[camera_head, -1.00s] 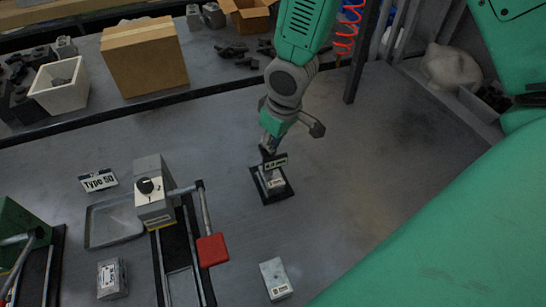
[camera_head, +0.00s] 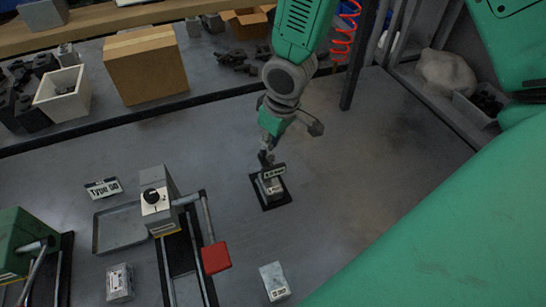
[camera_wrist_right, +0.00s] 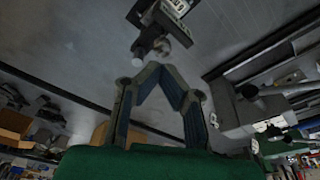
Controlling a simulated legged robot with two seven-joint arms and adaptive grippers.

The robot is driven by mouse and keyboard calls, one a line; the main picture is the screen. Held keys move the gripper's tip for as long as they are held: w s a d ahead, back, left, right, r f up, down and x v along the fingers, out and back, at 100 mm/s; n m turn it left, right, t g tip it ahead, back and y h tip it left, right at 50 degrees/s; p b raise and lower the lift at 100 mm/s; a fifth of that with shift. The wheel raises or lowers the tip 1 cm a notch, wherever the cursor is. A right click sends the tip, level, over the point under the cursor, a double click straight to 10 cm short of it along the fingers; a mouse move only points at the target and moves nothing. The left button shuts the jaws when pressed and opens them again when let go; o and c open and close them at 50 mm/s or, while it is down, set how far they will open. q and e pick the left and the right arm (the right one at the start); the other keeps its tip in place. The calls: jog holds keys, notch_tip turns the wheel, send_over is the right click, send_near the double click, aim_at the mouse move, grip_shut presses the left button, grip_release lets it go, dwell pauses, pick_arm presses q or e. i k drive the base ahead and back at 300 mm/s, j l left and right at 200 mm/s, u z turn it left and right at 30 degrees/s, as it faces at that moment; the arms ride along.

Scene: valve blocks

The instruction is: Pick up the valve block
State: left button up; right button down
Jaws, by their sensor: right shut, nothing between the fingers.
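A small grey block with a white label (camera_head: 273,187) sits on a black base (camera_head: 281,200) in the middle of the table. A dark label plate (camera_head: 272,172) stands at its back edge. I take this block for the valve block. My right gripper (camera_head: 266,157) is just behind and above it, shut and empty. In the right wrist view the gripper's fingertips (camera_wrist_right: 153,68) meet in a point. The black base (camera_wrist_right: 147,14) lies beyond them, near a blurred grey round part (camera_wrist_right: 155,38). Touch between fingertips and block cannot be told. My left gripper is not in view.
Two more grey labelled blocks (camera_head: 119,282) (camera_head: 274,281) lie at the front. A fixture with a black knob (camera_head: 157,200), a red-ended lever (camera_head: 215,258) and a shallow tray (camera_head: 120,228) stand left. Boxes (camera_head: 145,65) line the back shelf. The table right of the block is clear.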

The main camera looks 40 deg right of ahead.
aim_at(272, 190)
jog(key=k, duration=1)
